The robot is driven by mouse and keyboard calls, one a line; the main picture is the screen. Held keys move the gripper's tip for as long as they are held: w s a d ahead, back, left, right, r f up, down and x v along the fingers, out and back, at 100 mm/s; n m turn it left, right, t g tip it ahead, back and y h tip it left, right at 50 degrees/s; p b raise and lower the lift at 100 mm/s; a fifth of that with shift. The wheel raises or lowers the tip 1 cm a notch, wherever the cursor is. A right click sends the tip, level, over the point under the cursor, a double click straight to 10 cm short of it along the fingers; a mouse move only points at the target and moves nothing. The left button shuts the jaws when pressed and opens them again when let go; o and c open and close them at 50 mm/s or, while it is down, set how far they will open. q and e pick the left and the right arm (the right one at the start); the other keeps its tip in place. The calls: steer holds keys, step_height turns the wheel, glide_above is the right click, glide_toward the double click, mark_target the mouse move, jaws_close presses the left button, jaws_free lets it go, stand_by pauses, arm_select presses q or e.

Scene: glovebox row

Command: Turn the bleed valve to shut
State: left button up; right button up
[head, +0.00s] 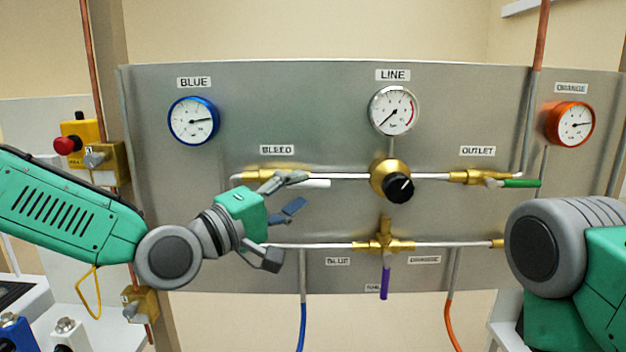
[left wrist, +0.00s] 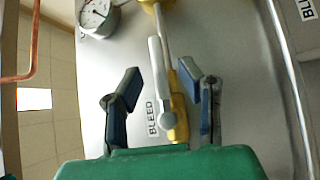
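The bleed valve (head: 250,174) is a brass body on the upper pipe under the BLEED label. Its pale lever (head: 313,184) points right, along the pipe; my gripper hides part of the valve. In the left wrist view the brass body (left wrist: 179,118) and grey-white lever (left wrist: 157,72) show, with the lever lying nearly parallel to the pipe. My left gripper (head: 288,220) is open in front of the panel, just below the valve. In the left wrist view its fingers (left wrist: 160,78) stand apart on either side of the lever; I cannot tell whether they touch it. My right gripper is out of view.
The metal panel (head: 330,95) carries a line regulator with black knob (head: 399,188), an outlet valve with green lever (head: 521,184) and a lower valve with purple lever (head: 384,282). A red button (head: 67,145) is at left. My right arm fills the lower right.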

mark_target(311, 185)
arm_select(q)
steer(key=shift+x, duration=1.9)
steer(key=shift+a, duration=0.1)
jaws_close()
